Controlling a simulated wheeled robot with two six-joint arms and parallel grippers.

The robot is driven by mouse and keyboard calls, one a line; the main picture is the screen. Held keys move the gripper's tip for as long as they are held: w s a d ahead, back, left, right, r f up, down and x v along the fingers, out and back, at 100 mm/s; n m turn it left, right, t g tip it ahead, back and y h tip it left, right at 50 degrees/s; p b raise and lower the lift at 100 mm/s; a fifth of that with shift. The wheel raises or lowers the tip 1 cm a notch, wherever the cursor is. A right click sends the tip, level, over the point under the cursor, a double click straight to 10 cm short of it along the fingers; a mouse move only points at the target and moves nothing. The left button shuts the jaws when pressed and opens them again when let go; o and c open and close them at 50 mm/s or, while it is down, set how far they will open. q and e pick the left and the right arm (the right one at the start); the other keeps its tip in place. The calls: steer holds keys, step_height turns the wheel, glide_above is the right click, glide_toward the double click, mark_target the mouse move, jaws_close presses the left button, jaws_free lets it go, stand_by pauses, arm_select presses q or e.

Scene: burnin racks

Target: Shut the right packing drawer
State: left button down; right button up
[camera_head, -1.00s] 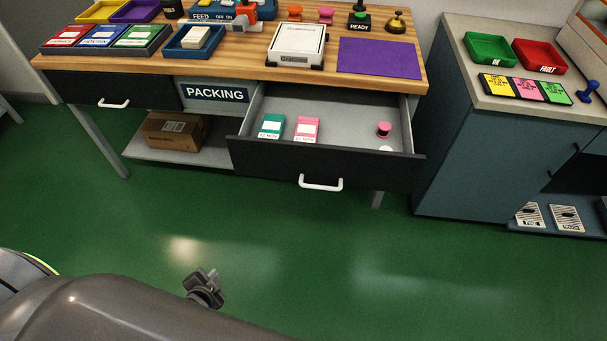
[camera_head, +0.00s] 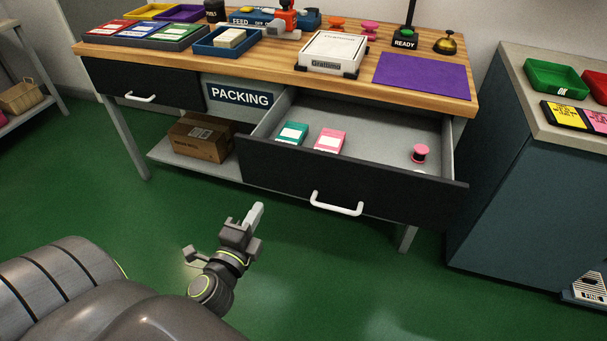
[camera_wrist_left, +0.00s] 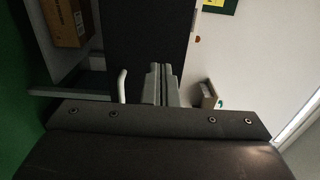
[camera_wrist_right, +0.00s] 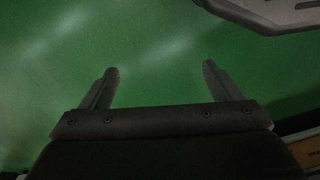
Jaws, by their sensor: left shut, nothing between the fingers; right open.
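The right packing drawer (camera_head: 345,181) is pulled open, its dark front standing well out from the bench. Its white handle (camera_head: 337,204) is on the front's outer face. Inside lie a teal card box (camera_head: 291,134), a pink card box (camera_head: 330,141) and a pink spool (camera_head: 419,153). My left gripper (camera_head: 256,215) is shut and empty, in front of and left of the handle, apart from it in the head view. In the left wrist view its fingers (camera_wrist_left: 161,72) are together near a dark panel and white handle. My right gripper (camera_wrist_right: 161,80) is open and empty above green floor.
The closed left drawer (camera_head: 143,89) and PACKING sign (camera_head: 240,96) are left of the open drawer. A cardboard box (camera_head: 201,138) sits on the lower shelf. A blue-grey cabinet (camera_head: 510,190) stands right. Green floor in front is clear.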

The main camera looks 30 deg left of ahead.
mark_target(283, 165)
arm_select(q)
steer(key=p+x, duration=0.1)
steer(key=x, duration=1.1)
steer(key=shift+w+p, duration=0.3)
steer(key=shift+w+a, duration=0.15)
steer(key=shift+w, duration=0.4)
arm_select(e)
steer(key=shift+s+d+f, duration=0.15)
steer(key=shift+f, duration=0.6)
steer(key=shift+s+d+f, duration=0.2)
steer(key=shift+f, duration=0.55)
steer(key=shift+s+d+f, duration=0.15)
steer(key=shift+f, duration=0.6)
arm_select(q)
steer(key=shift+w, duration=0.1)
